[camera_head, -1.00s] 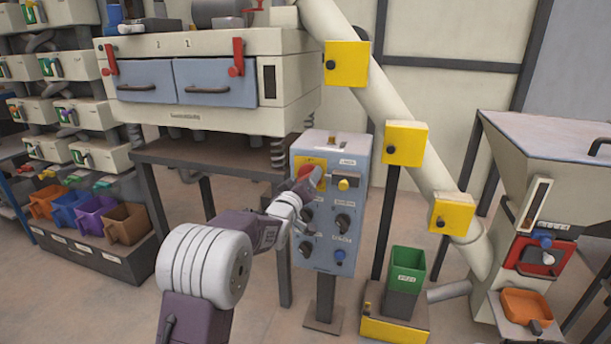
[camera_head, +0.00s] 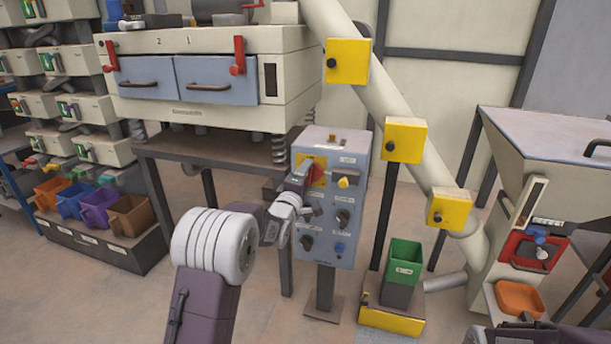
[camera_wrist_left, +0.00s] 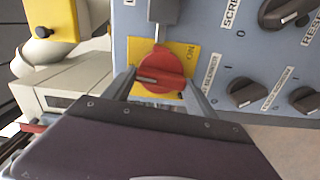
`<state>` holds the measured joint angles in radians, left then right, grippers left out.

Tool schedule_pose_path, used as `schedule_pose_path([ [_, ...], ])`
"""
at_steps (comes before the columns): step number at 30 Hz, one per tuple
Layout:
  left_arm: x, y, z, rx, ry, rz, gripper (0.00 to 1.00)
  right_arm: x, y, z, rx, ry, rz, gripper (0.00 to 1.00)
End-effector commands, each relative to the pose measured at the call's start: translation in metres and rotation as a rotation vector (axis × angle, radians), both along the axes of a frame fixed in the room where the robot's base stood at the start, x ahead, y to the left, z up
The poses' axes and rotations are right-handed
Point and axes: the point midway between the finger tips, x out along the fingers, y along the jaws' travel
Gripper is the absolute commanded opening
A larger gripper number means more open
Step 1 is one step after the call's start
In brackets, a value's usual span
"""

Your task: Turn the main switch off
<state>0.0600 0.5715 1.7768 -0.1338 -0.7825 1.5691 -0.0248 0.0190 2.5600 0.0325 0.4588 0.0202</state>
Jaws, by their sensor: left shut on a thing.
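The main switch is a red rotary knob (camera_head: 316,172) on a yellow plate at the upper left of the blue-grey control panel (camera_head: 345,255). In the left wrist view, the red knob (camera_wrist_left: 160,72) sits between my two fingers, with the word ON on the yellow plate (camera_wrist_left: 190,50) beside it. Its ridge lies roughly across that picture. My left gripper (camera_head: 303,184) is shut on the knob and partly covers it in the head view. My right gripper is not seen; only a dark part of my arm shows at the bottom right.
A yellow knob (camera_head: 343,182) is just right of the switch. The sieve machine (camera_head: 205,80) stands behind left, and a green bin (camera_head: 405,262) stands right.

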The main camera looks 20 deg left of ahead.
Motion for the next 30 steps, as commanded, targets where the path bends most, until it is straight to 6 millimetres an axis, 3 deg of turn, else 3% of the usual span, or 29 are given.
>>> schedule_pose_path([
  [10, -0.0002, 0.0003, -0.0013, -0.102, 0.006, 0.001, 0.25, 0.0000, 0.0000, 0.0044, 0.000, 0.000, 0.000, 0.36],
  [24, -0.0002, 0.0003, -0.0019, -0.115, 0.007, 0.001, 0.25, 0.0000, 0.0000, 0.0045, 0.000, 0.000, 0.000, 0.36],
  [25, -0.0002, 0.0003, -0.0019, -0.115, 0.007, 0.001, 0.68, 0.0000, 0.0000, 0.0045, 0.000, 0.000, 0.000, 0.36],
  [27, -0.0002, 0.0003, -0.0018, -0.115, 0.007, 0.001, 0.87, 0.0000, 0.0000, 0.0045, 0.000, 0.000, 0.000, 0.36],
  [30, -0.0001, 0.0002, -0.0015, -0.114, 0.006, 0.001, 0.87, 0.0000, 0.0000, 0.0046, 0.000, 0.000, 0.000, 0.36],
])
